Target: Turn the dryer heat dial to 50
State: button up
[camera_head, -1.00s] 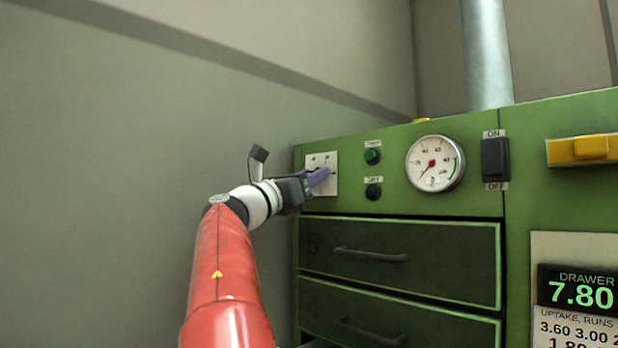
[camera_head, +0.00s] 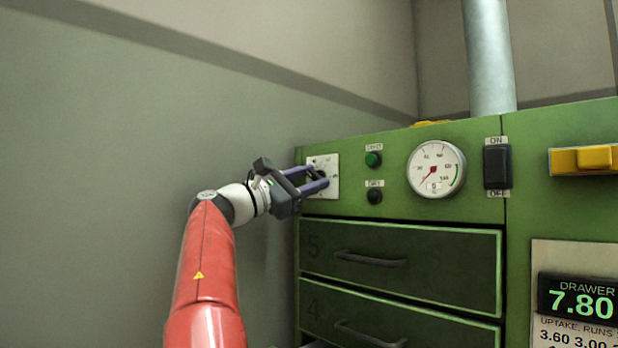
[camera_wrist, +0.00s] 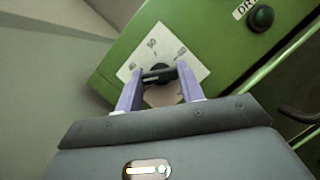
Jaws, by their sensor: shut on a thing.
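The heat dial is a dark knob (camera_wrist: 158,75) on a white plate (camera_head: 331,164) at the upper left of the green dryer front. In the wrist view the plate (camera_wrist: 152,45) looks tilted, with small marks around the knob that are too blurred to read surely. My gripper (camera_head: 321,178) reaches the plate from the left. In the wrist view its two purple fingers (camera_wrist: 158,82) stand on either side of the knob, shut on it. The fingers hide part of the plate, and in the head view they hide most of the knob.
Right of the plate are a green button (camera_head: 373,159), a dark button (camera_head: 375,196), a round gauge (camera_head: 436,169) and a black on/off switch (camera_head: 497,166). Drawers with dark handles (camera_head: 371,259) lie below. A bare wall (camera_head: 120,150) is on the left.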

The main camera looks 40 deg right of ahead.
jog(key=shift+w+m+g+y, duration=0.1)
jog(key=shift+m+g+y, duration=0.35)
jog(key=shift+m, duration=1.05)
jog(key=shift+g, duration=0.25)
jog(key=o, duration=1)
jog(key=shift+n, duration=0.3)
